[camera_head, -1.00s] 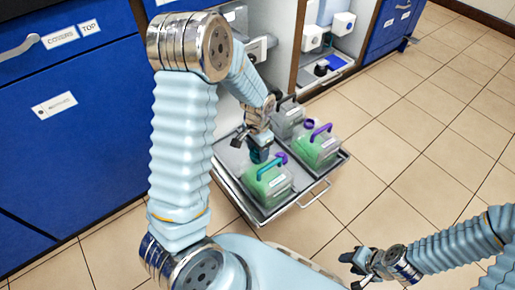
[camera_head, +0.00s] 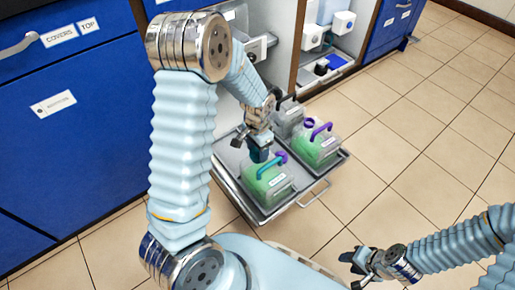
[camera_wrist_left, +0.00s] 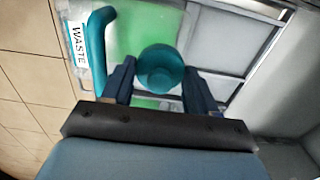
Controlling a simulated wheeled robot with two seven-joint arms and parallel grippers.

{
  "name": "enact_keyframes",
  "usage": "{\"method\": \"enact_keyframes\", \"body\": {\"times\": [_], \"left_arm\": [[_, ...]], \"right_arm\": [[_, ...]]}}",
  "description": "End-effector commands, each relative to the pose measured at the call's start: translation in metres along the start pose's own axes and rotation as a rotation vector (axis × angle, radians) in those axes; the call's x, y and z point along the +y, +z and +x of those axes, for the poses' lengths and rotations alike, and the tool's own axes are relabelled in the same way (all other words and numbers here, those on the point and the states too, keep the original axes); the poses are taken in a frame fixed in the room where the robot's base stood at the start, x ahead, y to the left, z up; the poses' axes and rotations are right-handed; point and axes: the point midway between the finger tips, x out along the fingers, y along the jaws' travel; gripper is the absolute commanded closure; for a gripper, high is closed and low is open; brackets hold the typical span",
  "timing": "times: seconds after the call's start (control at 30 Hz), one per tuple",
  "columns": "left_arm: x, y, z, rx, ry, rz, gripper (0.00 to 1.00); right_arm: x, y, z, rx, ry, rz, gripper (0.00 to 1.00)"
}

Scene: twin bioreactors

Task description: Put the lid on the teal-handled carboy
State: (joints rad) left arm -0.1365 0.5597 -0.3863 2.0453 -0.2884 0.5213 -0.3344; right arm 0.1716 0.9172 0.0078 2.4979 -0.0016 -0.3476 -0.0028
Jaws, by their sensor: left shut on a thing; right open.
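The teal-handled carboy (camera_head: 268,188) holds green liquid and stands at the near end of a metal tray. Its teal handle (camera_wrist_left: 95,50) and a WASTE label show in the left wrist view. My left gripper (camera_head: 258,153) points down over the carboy's top, by the far end of the handle. In the wrist view its fingers (camera_wrist_left: 162,82) are shut on a round teal lid (camera_wrist_left: 160,67). I cannot tell whether the lid touches the carboy's mouth, which is hidden. My right gripper (camera_head: 357,263) is open and empty, low at the right, far from the tray.
A purple-handled carboy (camera_head: 325,157) with green liquid stands beside it on the tray (camera_head: 234,185). A grey carboy (camera_head: 288,118) stands behind. Blue cabinets (camera_head: 75,110) are at the left. The tiled floor at the right is clear.

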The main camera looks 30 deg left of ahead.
Motion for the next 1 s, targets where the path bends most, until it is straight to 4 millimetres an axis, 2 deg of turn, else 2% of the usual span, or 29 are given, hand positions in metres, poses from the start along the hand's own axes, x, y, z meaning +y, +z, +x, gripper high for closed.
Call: {"method": "enact_keyframes", "body": {"times": [0.43, 0.47, 0.63, 0.83, 0.93, 1.0], "left_arm": [[-0.0001, 0.0, 0.004, 0.0, 0.0, 0.0, 0.7], [-0.0001, 0.0001, 0.004, 0.0, 0.0, 0.0, 0.39], [-0.0002, 0.0001, 0.0039, 0.0, 0.0, 0.0, 0.13], [-0.0002, 0.0001, 0.0039, 0.0, 0.0, 0.0, 0.12], [-0.0002, 0.0001, 0.004, 0.0, 0.0, 0.0, 0.0], [-0.0001, 0.0001, 0.004, 0.0, 0.0, 0.0, 0.0]], "right_arm": [[0.001, 0.0, 0.0026, 0.0, 0.0, 0.0, 0.57], [0.001, 0.0, 0.0026, 0.0, 0.0, 0.0, 0.57], [0.001, 0.0, 0.0026, 0.0, 0.0, 0.0, 0.57], [0.001, 0.0, 0.0026, 0.0, 0.0, 0.0, 0.57], [0.001, 0.0001, 0.0027, 0.0, 0.0, 0.0, 0.57], [0.0009, 0.0001, 0.0027, 0.0, 0.0, 0.0, 0.57]]}}
